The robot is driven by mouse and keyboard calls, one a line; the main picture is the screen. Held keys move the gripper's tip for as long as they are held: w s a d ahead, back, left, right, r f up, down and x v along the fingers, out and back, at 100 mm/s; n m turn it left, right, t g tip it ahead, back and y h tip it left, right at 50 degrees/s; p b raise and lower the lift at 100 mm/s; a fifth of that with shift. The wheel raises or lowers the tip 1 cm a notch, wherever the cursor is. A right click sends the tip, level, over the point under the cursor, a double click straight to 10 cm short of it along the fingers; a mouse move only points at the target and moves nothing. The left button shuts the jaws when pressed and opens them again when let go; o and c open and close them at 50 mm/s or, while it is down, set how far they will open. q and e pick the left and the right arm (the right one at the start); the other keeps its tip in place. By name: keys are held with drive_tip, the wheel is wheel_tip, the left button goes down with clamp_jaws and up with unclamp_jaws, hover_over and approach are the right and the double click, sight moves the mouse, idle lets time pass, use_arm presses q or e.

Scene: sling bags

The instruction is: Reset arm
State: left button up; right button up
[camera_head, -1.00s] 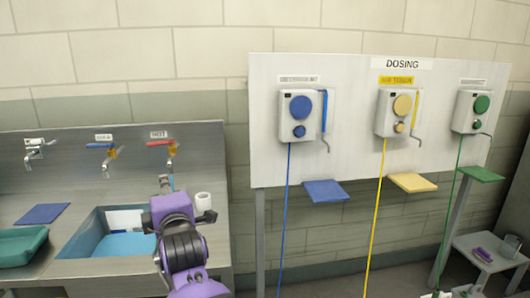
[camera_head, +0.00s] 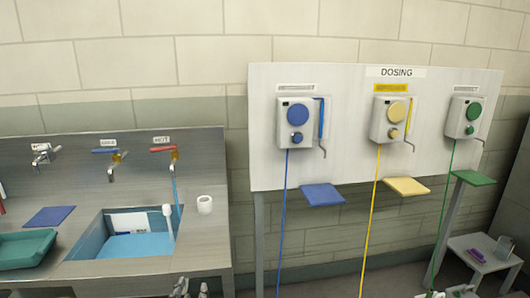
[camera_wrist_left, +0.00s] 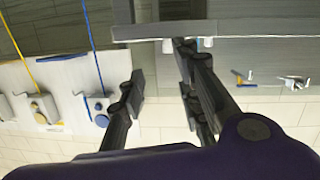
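The tip of my left gripper (camera_head: 188,289) shows at the bottom edge of the head view, in front of the sink counter. In the left wrist view my left gripper (camera_wrist_left: 160,97) has its dark fingers spread apart with nothing between them, so it is open and empty. What seems to be my right gripper (camera_head: 455,291) shows only as a sliver at the bottom right of the head view. Its fingers are mostly cut off, so I cannot tell if it is open.
A sink basin (camera_head: 90,243) holds blue liquid, with a stream falling from the red-handled HOT tap (camera_head: 166,152). A green tray (camera_head: 28,249) lies left. The dosing board (camera_head: 350,167) stands right, with a small side table (camera_head: 490,265) beyond.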

use_arm(q)
drive_tip(key=s+f+m+g+p, duration=0.1)
drive_tip(key=s+f+g, duration=0.1)
drive_tip(key=s+f, duration=0.5)
drive_tip(key=s+a+f+m+g+h+p, duration=0.1)
drive_tip(key=s+f, duration=0.6)
drive_tip(key=s, duration=1.1)
drive_tip(key=s+f+m+g, duration=0.1)
drive_tip(key=s+f+g, duration=0.3)
drive_tip(key=s+f, duration=0.3)
drive_tip(key=s, duration=0.5)
drive_tip(key=shift+s+a+f+h+p, duration=0.2)
drive_tip(key=shift+f+h+p, duration=0.1)
drive_tip(key=shift+p, duration=0.1)
use_arm(e)
drive_tip(key=shift+t, duration=0.3)
drive_tip(key=r, duration=0.1)
drive_tip(key=w+r, duration=0.2)
drive_tip(key=r, duration=0.1)
drive_tip(key=shift+w+a+r, duration=0.15)
drive_tip(key=shift+w+a, duration=0.05)
drive_tip(key=shift+w, duration=0.25)
drive_tip(key=shift+w, duration=0.1)
